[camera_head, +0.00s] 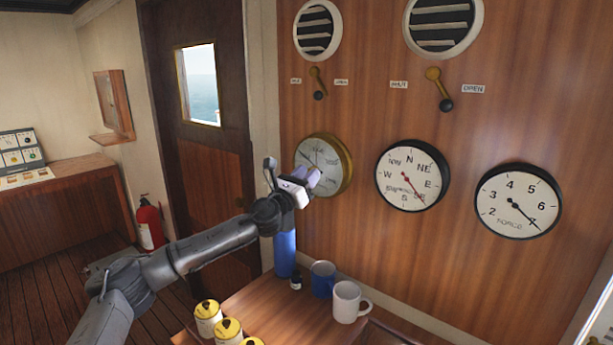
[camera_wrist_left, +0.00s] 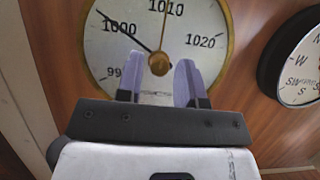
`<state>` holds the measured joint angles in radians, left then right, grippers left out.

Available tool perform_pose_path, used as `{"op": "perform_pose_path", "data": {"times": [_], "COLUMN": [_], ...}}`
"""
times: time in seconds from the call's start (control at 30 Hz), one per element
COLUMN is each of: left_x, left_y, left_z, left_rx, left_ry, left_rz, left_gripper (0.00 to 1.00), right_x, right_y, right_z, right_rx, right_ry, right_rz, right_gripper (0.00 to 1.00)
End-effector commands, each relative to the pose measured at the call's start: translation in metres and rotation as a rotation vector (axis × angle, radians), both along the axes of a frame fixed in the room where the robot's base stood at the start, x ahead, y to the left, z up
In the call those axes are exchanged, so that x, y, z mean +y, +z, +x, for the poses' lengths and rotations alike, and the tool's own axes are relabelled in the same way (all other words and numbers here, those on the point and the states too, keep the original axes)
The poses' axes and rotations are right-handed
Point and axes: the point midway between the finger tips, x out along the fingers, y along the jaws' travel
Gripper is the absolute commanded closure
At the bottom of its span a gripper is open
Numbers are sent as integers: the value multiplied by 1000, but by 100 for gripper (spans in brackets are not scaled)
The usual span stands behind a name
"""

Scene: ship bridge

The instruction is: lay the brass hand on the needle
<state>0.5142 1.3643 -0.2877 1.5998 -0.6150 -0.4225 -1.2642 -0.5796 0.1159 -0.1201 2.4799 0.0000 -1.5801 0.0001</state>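The barometer (camera_head: 335,146) is a round brass-rimmed dial on the wood wall, left of two black-rimmed dials. In the left wrist view its dial (camera_wrist_left: 105,45) reads 1000, 1010 and 1020. The thin black needle (camera_wrist_left: 125,33) points up-left, just past the 1000 label. The brass hand (camera_wrist_left: 164,28) points nearly straight up beside 1010, so the two stand clearly apart. My left gripper (camera_head: 312,176) is in front of the barometer's lower part. Its two pale fingers (camera_wrist_left: 159,64) are apart, one on each side of the brass centre hub; whether they touch it I cannot tell. My right gripper is out of view.
A wind dial (camera_head: 412,175) and a force dial (camera_head: 518,201) hang to the right. Two vent levers (camera_head: 439,88) are above. Below stand a blue bottle (camera_head: 285,254), a blue mug (camera_head: 322,280), a white mug (camera_head: 347,302) and yellow-topped tins (camera_head: 228,328) on a wooden table.

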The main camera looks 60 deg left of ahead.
Motion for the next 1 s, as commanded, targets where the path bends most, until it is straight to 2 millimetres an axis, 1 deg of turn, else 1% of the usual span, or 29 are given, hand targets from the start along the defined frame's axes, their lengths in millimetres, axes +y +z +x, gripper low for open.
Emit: {"op": "perform_pose_path", "data": {"times": [0.03, 0.33, 0.53, 0.67, 0.87, 1.0], "left_x": [0, 0, 0, 0, -2, -3], "left_y": [0, 0, 0, 1, 1, 2], "left_z": [0, 0, 0, 0, 1, 1], "left_rx": [0, 0, -3, -16, -57, -98], "left_ry": [0, 0, 0, 0, -1, -1], "left_rz": [0, 0, -10, -46, -171, -293], "left_gripper": [70, 99, 100, 100, 100, 100], "right_x": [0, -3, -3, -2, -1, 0], "right_y": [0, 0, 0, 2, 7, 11], "right_z": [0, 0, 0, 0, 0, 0], "right_rx": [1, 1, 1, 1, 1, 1], "right_ry": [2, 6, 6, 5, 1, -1], "right_rz": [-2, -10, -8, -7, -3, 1], "right_gripper": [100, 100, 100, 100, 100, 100]}}
